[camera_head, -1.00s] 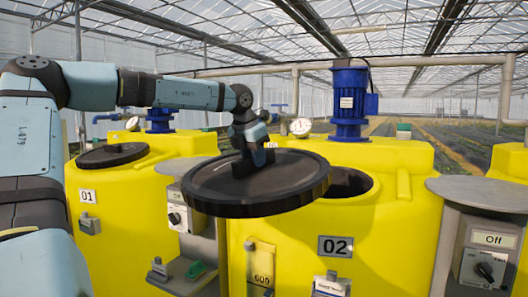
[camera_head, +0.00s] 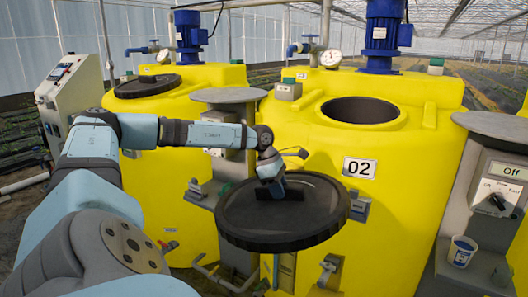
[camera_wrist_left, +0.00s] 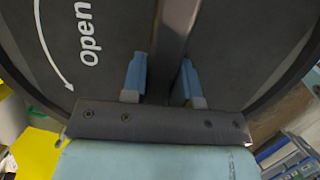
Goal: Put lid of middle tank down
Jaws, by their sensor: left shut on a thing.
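The black round lid (camera_head: 325,205) is held in the air in front of the yellow tank marked 02 (camera_head: 425,145), roughly flat, below the level of its top. My left gripper (camera_head: 276,187) is shut on the lid's raised bar handle. In the left wrist view, my left gripper (camera_wrist_left: 161,82) has a finger on each side of the handle, and the lid (camera_wrist_left: 60,35) shows the word "open" with a curved arrow. The round opening (camera_head: 360,110) on top of tank 02 is fully uncovered. My right gripper is not in view.
A yellow tank with its black lid on (camera_head: 148,86) stands at the left. A grey round plate (camera_head: 228,95) stands between the tanks, another (camera_head: 495,125) at the right above a control box reading "Off" (camera_head: 495,185). A blue-white cup (camera_head: 461,252) stands on a shelf below.

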